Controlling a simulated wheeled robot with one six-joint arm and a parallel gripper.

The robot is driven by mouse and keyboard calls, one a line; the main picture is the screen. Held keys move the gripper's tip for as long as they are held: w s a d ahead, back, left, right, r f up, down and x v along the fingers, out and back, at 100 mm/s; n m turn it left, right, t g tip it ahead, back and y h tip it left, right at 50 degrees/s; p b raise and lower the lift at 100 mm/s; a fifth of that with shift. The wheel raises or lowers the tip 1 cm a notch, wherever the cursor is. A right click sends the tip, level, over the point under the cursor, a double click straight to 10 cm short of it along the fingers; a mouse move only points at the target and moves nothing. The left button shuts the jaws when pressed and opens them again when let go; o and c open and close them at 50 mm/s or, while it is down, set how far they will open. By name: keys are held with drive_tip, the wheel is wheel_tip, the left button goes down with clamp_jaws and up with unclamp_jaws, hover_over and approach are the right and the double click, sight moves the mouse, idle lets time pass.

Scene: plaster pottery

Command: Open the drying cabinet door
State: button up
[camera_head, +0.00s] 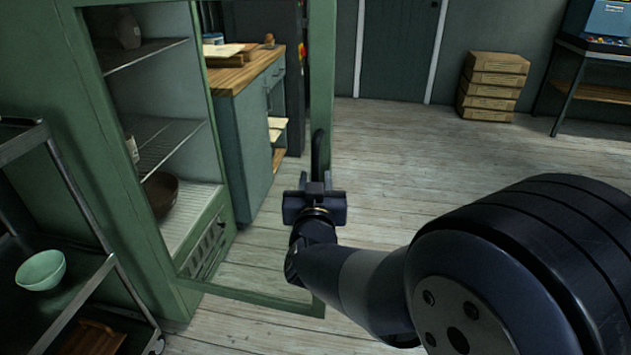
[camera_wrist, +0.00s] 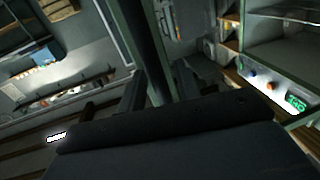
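The green drying cabinet (camera_head: 75,130) stands at the left in the head view, its shelves exposed. Its glass door, with a green frame (camera_head: 322,70), stands swung out wide to the right of the opening. A dark upright handle (camera_head: 320,150) is on the door's outer edge. My gripper (camera_head: 315,200) is at the lower part of this handle. In the wrist view the dark handle bar (camera_wrist: 150,50) passes between the two fingers, which appear closed around it. The exact finger contact is dark and partly hidden.
A dark cart (camera_head: 75,300) with a pale green bowl (camera_head: 41,270) stands at the left. A wood-topped cabinet (camera_head: 240,110) shows behind the door glass. Plank floor (camera_head: 430,150) is clear toward stacked boxes (camera_head: 494,85).

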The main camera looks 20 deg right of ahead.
drive_tip(key=shift+s, duration=0.1)
drive_tip(key=p+v, duration=0.2)
drive_tip(key=v, duration=0.8)
drive_tip(key=shift+s+a, duration=0.15)
drive_tip(key=shift+s, duration=0.15)
drive_tip(key=shift+w, duration=0.1)
drive_tip(key=b+x, duration=0.2)
drive_tip(key=x, duration=0.9)
drive_tip(key=shift+f, duration=0.15)
